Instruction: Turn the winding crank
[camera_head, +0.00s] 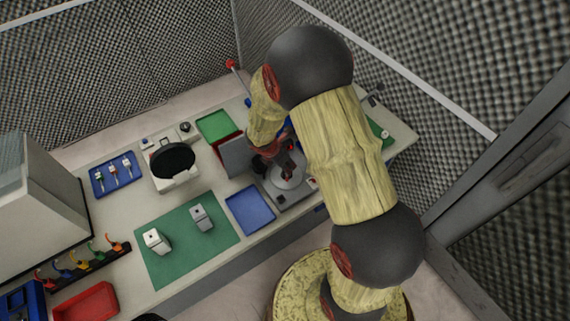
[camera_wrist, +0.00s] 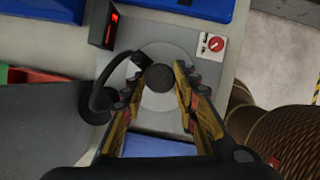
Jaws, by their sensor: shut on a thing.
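The winding crank shows in the wrist view as a pale round disc (camera_wrist: 170,50) on a grey base plate (camera_wrist: 128,40). A dark round knob (camera_wrist: 158,78) stands over the disc. My gripper (camera_wrist: 159,72) has its two fingers on either side of this knob and is shut on it. A black curved piece (camera_wrist: 97,92) loops to the left of the fingers; I cannot tell whether it belongs to the crank. In the head view my gripper (camera_head: 284,164) points down at the disc (camera_head: 289,181), and my arm hides part of the station.
A red dial (camera_wrist: 215,43) on a white plate and a small red display (camera_wrist: 114,17) sit beside the disc. A blue tray (camera_head: 250,209) and a grey panel (camera_head: 236,156) stand close on the left. A green mat (camera_head: 180,254) with two small blocks lies further left.

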